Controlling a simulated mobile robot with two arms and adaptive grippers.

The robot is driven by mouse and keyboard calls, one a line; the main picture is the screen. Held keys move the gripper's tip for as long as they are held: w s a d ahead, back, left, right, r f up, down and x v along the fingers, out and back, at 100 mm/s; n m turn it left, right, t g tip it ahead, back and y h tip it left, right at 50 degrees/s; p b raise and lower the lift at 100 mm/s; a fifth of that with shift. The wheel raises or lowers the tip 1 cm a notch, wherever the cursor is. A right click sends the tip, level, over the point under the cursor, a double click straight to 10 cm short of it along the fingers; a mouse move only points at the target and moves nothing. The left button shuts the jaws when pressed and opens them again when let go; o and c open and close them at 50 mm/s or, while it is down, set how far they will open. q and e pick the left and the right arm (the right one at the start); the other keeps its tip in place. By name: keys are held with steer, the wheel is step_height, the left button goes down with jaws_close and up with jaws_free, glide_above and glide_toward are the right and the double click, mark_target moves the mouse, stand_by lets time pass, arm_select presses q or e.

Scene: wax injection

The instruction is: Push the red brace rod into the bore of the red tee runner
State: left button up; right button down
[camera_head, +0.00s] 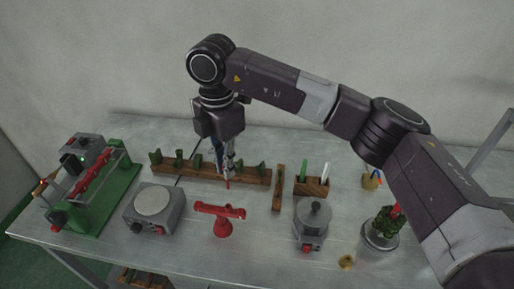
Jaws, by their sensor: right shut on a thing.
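The red tee runner (222,214) stands near the front middle of the table, its crossbar on top of a short stem with a round base. My right gripper (228,167) points down behind it, over the wooden rack. It is shut on the red brace rod (227,183), and only a short red lower end of the rod shows. The rod appears apart from the tee runner, behind it in the picture. The bore cannot be made out at this size. My left gripper is not in view.
The long wooden rack (255,177) holds several green pieces. A round-topped grey device (155,207) and a green-framed machine (108,195) stand left. A wooden pen block (311,187), a grey pot (313,222) and a plant-like green piece in a container (383,228) stand right.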

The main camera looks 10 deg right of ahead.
steer(key=shift+s+a, duration=0.2)
steer(key=shift+a, duration=0.1)
steer(key=shift+f, duration=0.1)
steer(key=shift+f+b, duration=0.1)
steer(key=shift+b, duration=0.35)
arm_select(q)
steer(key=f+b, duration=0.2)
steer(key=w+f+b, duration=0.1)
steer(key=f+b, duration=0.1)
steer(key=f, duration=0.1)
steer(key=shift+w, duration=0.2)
arm_select(e)
step_height(320, 180, down, 6)
steer(key=shift+r, duration=0.25)
arm_select(q)
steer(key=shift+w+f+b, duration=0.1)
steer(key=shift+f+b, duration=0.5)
steer(key=shift+b, duration=0.15)
stand_by(1.0)
